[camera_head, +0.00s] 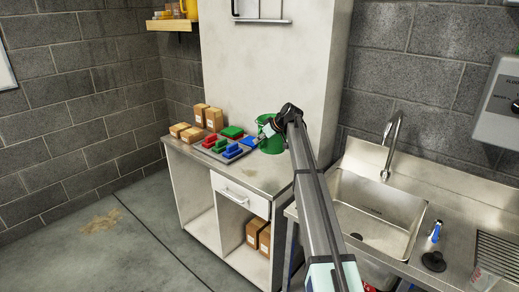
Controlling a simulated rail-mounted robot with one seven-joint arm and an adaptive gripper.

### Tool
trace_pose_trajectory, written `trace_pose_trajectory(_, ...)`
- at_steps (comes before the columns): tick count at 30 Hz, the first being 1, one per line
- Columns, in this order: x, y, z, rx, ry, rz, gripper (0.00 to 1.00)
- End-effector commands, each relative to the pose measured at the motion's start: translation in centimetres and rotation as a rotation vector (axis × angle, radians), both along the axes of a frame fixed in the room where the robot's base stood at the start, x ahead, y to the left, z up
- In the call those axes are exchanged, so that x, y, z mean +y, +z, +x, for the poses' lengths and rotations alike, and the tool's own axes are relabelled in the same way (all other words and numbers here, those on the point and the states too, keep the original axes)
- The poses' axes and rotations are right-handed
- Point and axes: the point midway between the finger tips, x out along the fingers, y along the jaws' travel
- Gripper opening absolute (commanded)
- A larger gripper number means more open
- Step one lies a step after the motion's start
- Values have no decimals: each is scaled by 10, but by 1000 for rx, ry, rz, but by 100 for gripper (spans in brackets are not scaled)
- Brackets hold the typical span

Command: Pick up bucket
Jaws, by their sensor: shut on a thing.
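The green bucket (272,143) stands on or just above the counter, near its back right corner by the wall panel. My arm reaches over from the lower right and hides the bucket's right side. My gripper (266,131) is at the bucket's left and upper part, shut on the bucket. The fingers are small and partly hidden against it. I cannot tell whether the bucket's base touches the counter.
Left of the bucket, a grey tray (215,153) holds several red, green and blue pads. Cardboard boxes (213,119) stand behind it. The counter's front (255,183) is bare. A sink (375,210) with a tall tap is at the right.

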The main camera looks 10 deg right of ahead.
Motion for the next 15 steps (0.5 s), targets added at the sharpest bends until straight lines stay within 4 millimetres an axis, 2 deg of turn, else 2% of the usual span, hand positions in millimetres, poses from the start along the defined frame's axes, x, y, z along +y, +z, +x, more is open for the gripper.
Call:
trace_pose_trajectory(6, 0, 26, 1, -6, 1, -1, 0)
trace_pose_trajectory(15, 0, 53, 1, -5, 0, -1, 0)
